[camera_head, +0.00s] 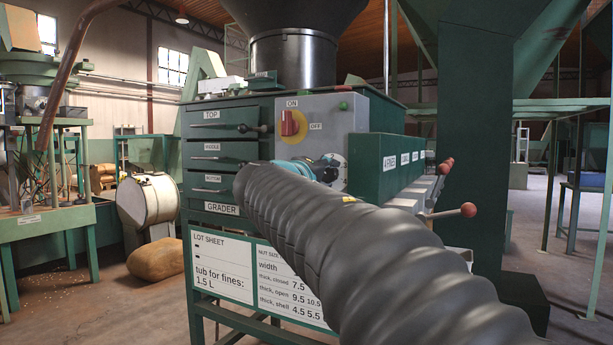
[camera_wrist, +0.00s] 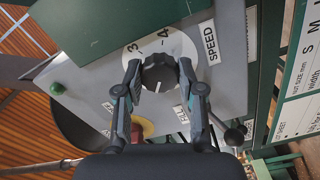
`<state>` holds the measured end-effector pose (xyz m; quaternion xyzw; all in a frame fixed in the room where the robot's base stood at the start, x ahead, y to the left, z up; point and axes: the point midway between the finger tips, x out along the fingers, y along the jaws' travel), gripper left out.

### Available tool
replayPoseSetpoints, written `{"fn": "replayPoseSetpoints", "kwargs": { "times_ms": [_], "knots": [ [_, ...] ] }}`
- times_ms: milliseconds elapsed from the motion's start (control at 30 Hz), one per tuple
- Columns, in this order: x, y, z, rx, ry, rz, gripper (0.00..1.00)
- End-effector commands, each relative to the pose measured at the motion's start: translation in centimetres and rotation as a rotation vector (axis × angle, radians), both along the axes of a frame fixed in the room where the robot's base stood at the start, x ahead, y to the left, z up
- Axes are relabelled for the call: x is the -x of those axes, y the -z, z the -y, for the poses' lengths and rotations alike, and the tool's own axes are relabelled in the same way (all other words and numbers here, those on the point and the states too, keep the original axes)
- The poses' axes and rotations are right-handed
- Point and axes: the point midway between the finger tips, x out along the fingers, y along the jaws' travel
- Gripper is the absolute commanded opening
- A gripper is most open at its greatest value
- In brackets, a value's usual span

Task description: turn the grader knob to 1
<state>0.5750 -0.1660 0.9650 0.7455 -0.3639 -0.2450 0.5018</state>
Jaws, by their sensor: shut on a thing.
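The black grader knob (camera_wrist: 158,72) sits on a pale round dial (camera_wrist: 184,45) in the wrist view. A "3" and a "4" show on the dial above the knob; the other marks are hidden. A white line on the knob points down in the picture, toward my wrist. A "SPEED" label (camera_wrist: 210,42) is beside the dial. My gripper (camera_wrist: 159,76) has one finger on each side of the knob and is shut on it. In the head view my sleeved arm hides the knob.
The grey control panel (camera_head: 332,112) carries a red and yellow ON/OFF switch (camera_head: 291,126) close to my wrist. A lever with a dark ball (camera_wrist: 234,137) is near my right finger. Levers with red-brown balls (camera_head: 468,209) stick out at the right. Drawers (camera_head: 218,131) are left.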

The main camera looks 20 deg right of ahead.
Motion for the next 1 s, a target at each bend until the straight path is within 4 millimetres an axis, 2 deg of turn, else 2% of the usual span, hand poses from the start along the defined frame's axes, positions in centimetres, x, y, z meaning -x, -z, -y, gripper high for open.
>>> {"fn": "replayPoseSetpoints", "kwargs": {
  "times_ms": [300,800,833,900,933,1000],
  "knots": [
    [-0.04,0.03,-0.02,0.065,-0.001,-0.085,0.03],
    [-0.03,0.03,-0.03,0.077,-0.001,-0.1,0.03],
    [-0.03,0.03,-0.03,0.077,-0.001,-0.1,0.4],
    [-0.03,0.03,-0.03,0.076,-0.001,-0.099,0.58],
    [-0.03,0.03,-0.03,0.076,-0.001,-0.099,0.63],
    [-0.02,0.02,-0.02,0.077,-0.001,-0.098,0.63]
  ]
}}
